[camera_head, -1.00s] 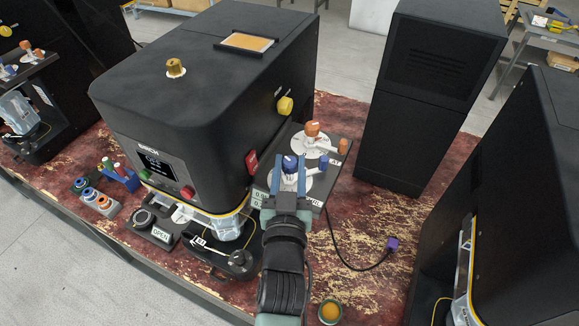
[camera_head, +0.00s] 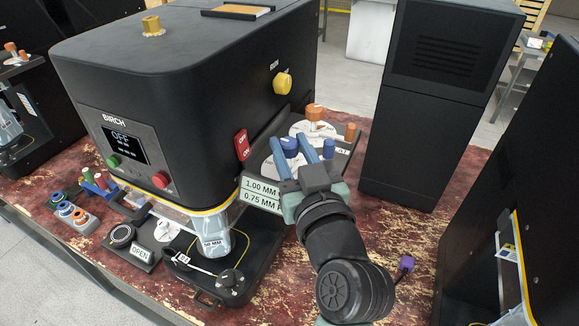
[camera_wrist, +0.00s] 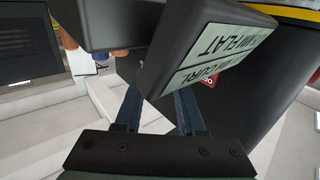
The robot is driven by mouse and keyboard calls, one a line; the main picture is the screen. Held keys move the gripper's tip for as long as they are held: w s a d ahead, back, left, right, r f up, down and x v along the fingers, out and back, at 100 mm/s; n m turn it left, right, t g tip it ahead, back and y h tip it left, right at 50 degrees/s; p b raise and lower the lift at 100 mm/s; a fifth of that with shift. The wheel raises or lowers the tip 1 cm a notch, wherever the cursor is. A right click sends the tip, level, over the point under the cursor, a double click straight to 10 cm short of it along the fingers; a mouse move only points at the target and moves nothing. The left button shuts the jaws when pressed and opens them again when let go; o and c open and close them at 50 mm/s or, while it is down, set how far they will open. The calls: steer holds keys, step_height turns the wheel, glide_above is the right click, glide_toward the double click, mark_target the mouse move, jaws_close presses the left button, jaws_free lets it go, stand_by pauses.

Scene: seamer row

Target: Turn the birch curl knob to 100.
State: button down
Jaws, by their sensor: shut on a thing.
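The BIRCH machine (camera_head: 180,90) is black, and its small screen (camera_head: 124,140) reads OFF. On its right side is a black panel with a blue knob (camera_head: 289,145) on a white dial and an orange knob (camera_head: 315,112) on another dial behind it. Two labels (camera_head: 261,195) on the panel front start with 1.00 MM and 0.75 MM; CURL and FLAT show in the wrist view (camera_wrist: 205,75). I cannot tell which knob is curl. My gripper (camera_head: 291,150) has its blue fingers around the blue knob, shut on it. In the wrist view the panel hides the fingertips.
A smaller blue cap (camera_head: 328,148) stands close right of my fingers, and an orange cap (camera_head: 350,132) behind it. A red switch (camera_head: 242,145) and yellow knob (camera_head: 282,83) are on the machine's side. A tall black cabinet (camera_head: 430,110) stands right.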

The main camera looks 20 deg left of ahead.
steer(key=shift+w+d+n+g+y+b, duration=0.1)
steer(key=shift+d+n+g+y+b, duration=0.05)
steer(key=shift+n+g+y+b, duration=0.55)
steer(key=c, duration=0.5)
jaws_free()
steer(key=b+v, duration=0.3)
steer(key=v, duration=1)
